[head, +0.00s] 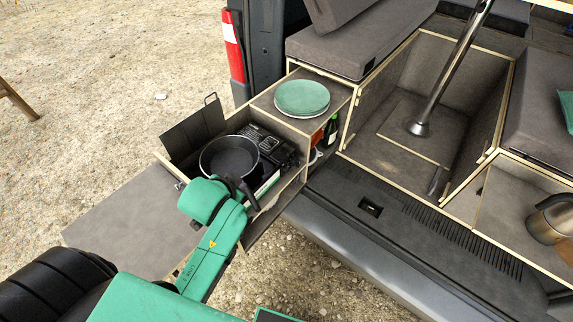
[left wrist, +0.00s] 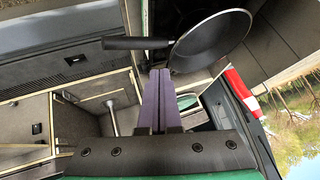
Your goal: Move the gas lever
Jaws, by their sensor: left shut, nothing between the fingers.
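A black portable gas stove (head: 267,141) sits in the pulled-out kitchen drawer in the head view. A dark frying pan (head: 229,157) is on it, its handle pointing toward me; the pan (left wrist: 212,40) also shows large in the left wrist view. I cannot make out the gas lever in either view. My left gripper (left wrist: 160,73) is shut and empty, its purple fingers together near the pan and its handle (left wrist: 137,43). In the head view my green left wrist is at the drawer's near side and hides the fingers. My right gripper is not in view.
A box with green plates (head: 302,97) on top and a bottle (head: 331,130) inside stands right of the stove. A grey side table (head: 135,225) lies left. A metal kettle (head: 553,219) is far right.

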